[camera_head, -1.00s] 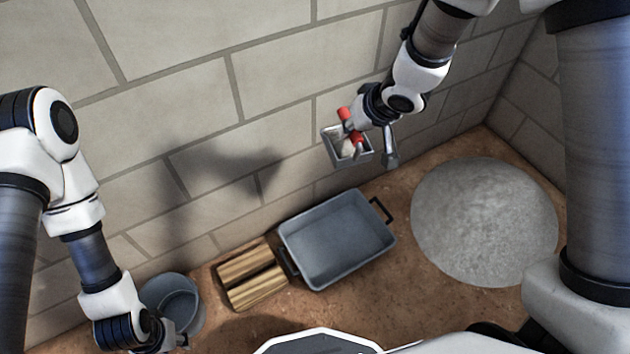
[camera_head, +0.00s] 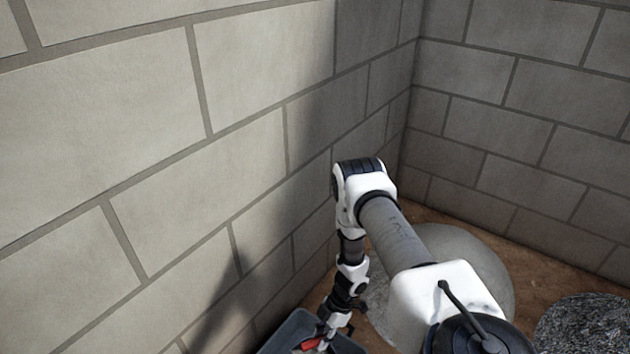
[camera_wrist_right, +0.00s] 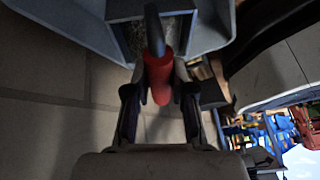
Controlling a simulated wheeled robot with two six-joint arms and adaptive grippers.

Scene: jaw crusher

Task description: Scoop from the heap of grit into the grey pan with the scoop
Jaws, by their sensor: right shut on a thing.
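My right gripper (camera_head: 333,332) is at the bottom of the head view, over the grey pan (camera_head: 297,326), which is cut off by the lower edge. The gripper is shut on the red handle (camera_head: 312,343) of the scoop. In the right wrist view the fingers (camera_wrist_right: 160,105) close around that red handle (camera_wrist_right: 158,78), and the scoop's grey body (camera_wrist_right: 182,30) is beyond it, in front of a wider grey surface that looks like the pan. How much grit the scoop holds is unclear. The pale heap of grit (camera_head: 470,262) is partly hidden behind my right arm. My left gripper is out of view.
A block wall (camera_head: 150,150) stands close on the left of my right arm, and another wall (camera_head: 520,130) meets it in a corner. A darker, coarser heap (camera_head: 585,325) lies at the lower right. Bare brown floor (camera_head: 545,262) shows between the heaps and the wall.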

